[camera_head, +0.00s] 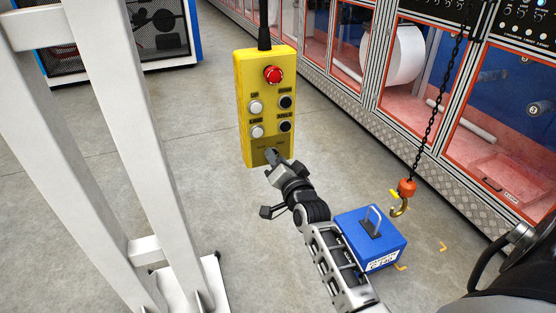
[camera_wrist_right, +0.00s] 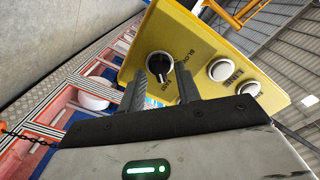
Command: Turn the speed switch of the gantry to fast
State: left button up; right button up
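The yellow control pendant (camera_head: 244,95) hangs upright from a black cable in the head view and fills the upper part of the right wrist view (camera_wrist_right: 215,45). Its speed switch (camera_wrist_right: 159,66) is a round black knob with a pale edge or mark, beside SLOW and FAST lettering. I cannot tell its setting for sure. My right gripper (camera_head: 272,157) is at the pendant's lower front and hides the switch in the head view. In the wrist view its fingers (camera_wrist_right: 162,80) are apart, one on each side of the knob, with no clear contact. My left gripper is out of view.
A red stop button (camera_head: 273,74) and several push buttons sit higher on the pendant. A hook (camera_head: 400,204) hangs on a chain near a blue weight (camera_head: 385,252) with a handle. White frame posts (camera_head: 120,120) stand left; cabinets line the right.

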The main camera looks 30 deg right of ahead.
jog(key=v, duration=0.7)
jog(key=shift+s+b, duration=0.25)
jog(key=shift+b, duration=0.1)
